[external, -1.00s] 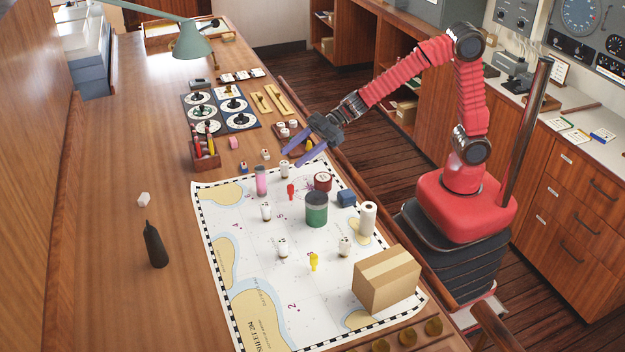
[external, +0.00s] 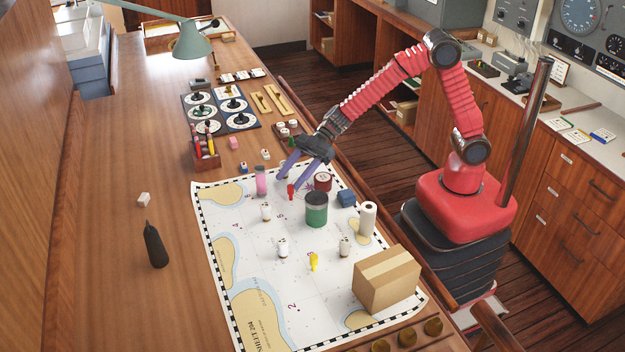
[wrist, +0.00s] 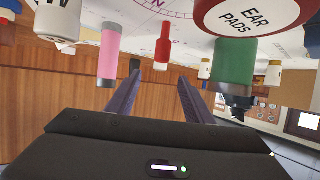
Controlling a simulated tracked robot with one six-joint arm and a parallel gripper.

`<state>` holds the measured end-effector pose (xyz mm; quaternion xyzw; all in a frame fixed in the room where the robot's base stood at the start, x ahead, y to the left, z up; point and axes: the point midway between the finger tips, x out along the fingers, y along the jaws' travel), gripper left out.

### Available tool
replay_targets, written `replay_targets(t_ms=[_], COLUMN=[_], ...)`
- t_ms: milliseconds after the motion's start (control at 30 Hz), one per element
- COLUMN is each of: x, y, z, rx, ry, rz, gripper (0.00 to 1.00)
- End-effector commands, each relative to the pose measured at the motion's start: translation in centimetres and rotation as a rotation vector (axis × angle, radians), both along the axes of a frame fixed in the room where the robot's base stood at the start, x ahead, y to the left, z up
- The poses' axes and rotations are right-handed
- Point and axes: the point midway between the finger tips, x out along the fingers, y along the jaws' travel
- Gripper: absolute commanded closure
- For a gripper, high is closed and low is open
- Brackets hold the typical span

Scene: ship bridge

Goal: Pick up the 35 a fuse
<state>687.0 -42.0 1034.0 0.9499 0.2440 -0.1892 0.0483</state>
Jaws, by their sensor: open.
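Several small white fuse-like pieces stand on the chart (external: 235,265): one left of the green jar (external: 266,212), one below it (external: 282,247) and one toward the box (external: 345,246). Their ratings are too small to read, so I cannot tell which is the 35 A fuse. In the wrist view a white piece with dark lettering (wrist: 58,22) is close at upper left, cut by the edge. My gripper (external: 291,184) is open and empty, low over the chart's far part. In the wrist view its fingers (wrist: 159,78) point toward a red piece (wrist: 162,46), with nothing between them.
A pink cylinder (external: 261,183), red ear-pads tin (external: 322,181), green jar (external: 316,209), blue block (external: 346,198) and white roll (external: 367,219) crowd around my gripper. A cardboard box (external: 386,280) stands near. The desk left of the chart is mostly clear.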

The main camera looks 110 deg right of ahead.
Motion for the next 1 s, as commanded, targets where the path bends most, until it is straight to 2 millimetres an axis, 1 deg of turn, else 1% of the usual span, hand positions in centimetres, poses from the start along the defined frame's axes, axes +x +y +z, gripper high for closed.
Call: replay_targets(t_ms=[33, 200, 400, 500, 833, 1000], x=[0.6, 2.6, 4.3, 4.7, 4.7, 5.7], y=[0.4, 1.5, 2.4, 2.6, 2.6, 3.3], z=[-0.4, -1.3, -2.1, -2.2, -2.2, -2.9], rx=[0.001, 0.0, 0.0, -0.001, -0.001, -0.001], ry=[0.001, 0.001, 0.0, 0.0, 0.0, 0.002], rz=[0.001, 0.002, 0.001, 0.0, 0.0, 0.001], gripper=[0.53, 0.53, 0.53, 0.53, 0.53, 0.53])
